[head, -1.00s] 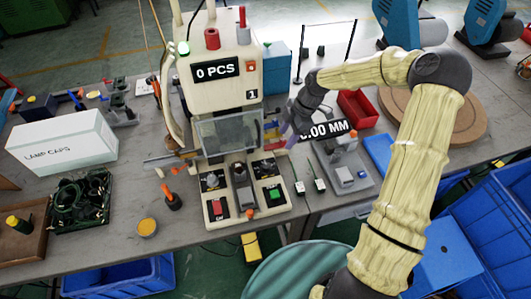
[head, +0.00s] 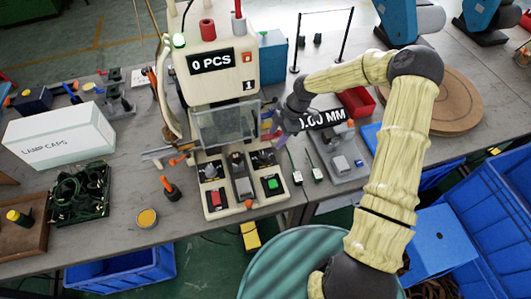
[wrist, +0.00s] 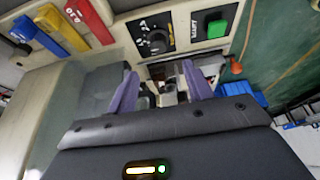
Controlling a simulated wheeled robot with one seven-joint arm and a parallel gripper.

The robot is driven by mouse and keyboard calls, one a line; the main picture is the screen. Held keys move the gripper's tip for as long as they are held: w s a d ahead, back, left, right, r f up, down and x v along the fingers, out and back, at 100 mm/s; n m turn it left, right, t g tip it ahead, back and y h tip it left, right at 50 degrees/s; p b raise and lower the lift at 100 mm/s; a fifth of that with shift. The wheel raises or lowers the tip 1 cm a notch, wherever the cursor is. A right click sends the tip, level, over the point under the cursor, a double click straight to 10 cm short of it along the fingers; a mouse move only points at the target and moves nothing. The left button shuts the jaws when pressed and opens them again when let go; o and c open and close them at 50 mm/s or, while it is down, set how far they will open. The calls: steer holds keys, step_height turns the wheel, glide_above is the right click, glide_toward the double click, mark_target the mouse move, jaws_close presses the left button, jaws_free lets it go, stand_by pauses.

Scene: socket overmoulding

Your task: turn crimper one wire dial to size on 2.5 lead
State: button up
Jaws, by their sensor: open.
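Crimper one (head: 215,75) is the cream machine marked "1" with a "0 PCS" display. A black round dial (wrist: 155,38) with pale marks sits on its panel, beside the green START button (wrist: 217,28); the dial also shows in the head view (head: 262,158). Its setting is too small to read. My gripper (wrist: 160,88) has two purple fingers spread apart with nothing between them. The dial is beyond the fingertips and apart from them. In the head view the gripper is near the crimper's right side, partly hard to make out.
Red (wrist: 90,18), yellow (wrist: 62,28) and blue (wrist: 38,38) tags stand beside the panel. A clear guard (head: 223,124) covers the crimper's front. A gauge with a "0.00 MM" display (head: 323,119) stands to the right. A lamp caps box (head: 60,138) lies left.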

mark_target(265, 155)
steer(key=p+x, duration=0.1)
steer(key=x, duration=0.4)
steer(key=p+x, duration=0.1)
steer(key=x, duration=0.4)
steer(key=shift+w+d+f, duration=0.1)
steer(key=shift+w+f, duration=0.1)
steer(key=shift+f, duration=0.1)
steer(key=shift+s+a+f, duration=0.2)
steer(key=shift+a+f, duration=0.05)
steer(key=shift+a, duration=0.2)
steer(key=shift+d, duration=0.2)
steer(key=c, duration=1)
